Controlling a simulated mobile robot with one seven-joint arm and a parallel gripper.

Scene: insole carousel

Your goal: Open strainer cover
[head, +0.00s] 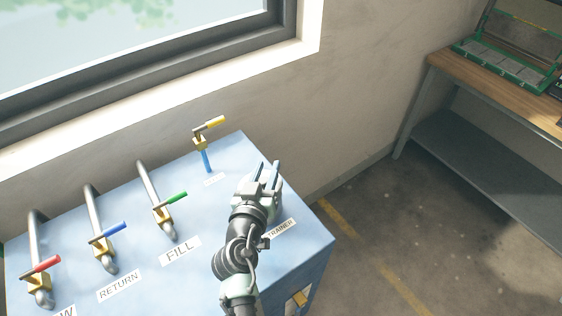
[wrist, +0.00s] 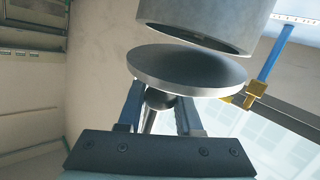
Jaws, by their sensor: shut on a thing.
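In the wrist view, the strainer cover (wrist: 188,70) is a round grey disc with a ball-ended handle (wrist: 160,100). My gripper (wrist: 159,112) has its two blue fingers either side of this handle and is shut on it. A grey cylindrical strainer body (wrist: 205,22) shows beyond the disc, with a visible gap between its rim and the cover. In the head view, my gripper (head: 265,174) is above the right part of the blue cabinet, by the partly hidden strainer label (head: 282,229). My gripper and wrist hide the cover there.
The blue cabinet (head: 318,243) carries pipes with red (head: 44,265), blue (head: 108,230) and green (head: 170,200) valve handles on the left. A wooden-topped bench (head: 455,68) is at right, with open floor (head: 400,230) between.

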